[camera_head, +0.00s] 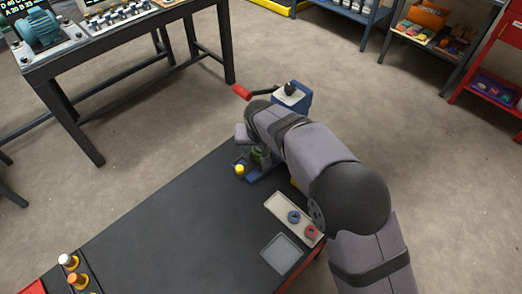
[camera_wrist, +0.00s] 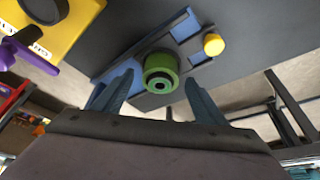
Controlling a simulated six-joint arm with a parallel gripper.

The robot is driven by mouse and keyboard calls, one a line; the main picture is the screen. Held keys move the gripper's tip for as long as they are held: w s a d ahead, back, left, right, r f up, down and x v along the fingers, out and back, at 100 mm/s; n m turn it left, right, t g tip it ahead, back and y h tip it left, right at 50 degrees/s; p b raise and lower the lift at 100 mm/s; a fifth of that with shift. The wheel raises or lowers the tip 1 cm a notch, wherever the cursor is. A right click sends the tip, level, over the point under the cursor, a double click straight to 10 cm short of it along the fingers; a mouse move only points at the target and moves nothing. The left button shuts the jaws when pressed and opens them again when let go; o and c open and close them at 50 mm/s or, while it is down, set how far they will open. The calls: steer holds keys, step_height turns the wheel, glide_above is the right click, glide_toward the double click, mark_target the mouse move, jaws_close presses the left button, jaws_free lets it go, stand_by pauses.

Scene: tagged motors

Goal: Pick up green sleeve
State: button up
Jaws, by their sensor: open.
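The green sleeve (camera_wrist: 160,66) is a short, thick ring with a dark hole facing the camera in the wrist view. It sits on a blue fixture (camera_wrist: 186,28) beside a small yellow cylinder (camera_wrist: 213,44). My gripper (camera_wrist: 158,80) is open, with one finger to each side of the sleeve in the picture. I cannot tell whether the fingertips reach down around it. In the head view a bit of green (camera_head: 258,156) shows beneath my arm, which hides most of the sleeve and my gripper. The yellow cylinder (camera_head: 239,169) shows to its left.
A blue device with a red handle (camera_head: 242,92) stands behind my arm. A pale tray (camera_head: 275,204) with a blue ring and a red ring lies near my arm, by a grey square plate (camera_head: 283,253).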

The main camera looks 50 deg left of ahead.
steer(key=shift+c, duration=0.6)
steer(key=c, duration=1.3)
steer(key=shift+o, duration=0.2)
steer(key=shift+a+r, duration=0.1)
step_height(320, 180, up, 28)
steer(key=p, duration=0.3)
steer(key=shift+r+p, duration=1.4)
steer(key=shift+p, duration=0.5)
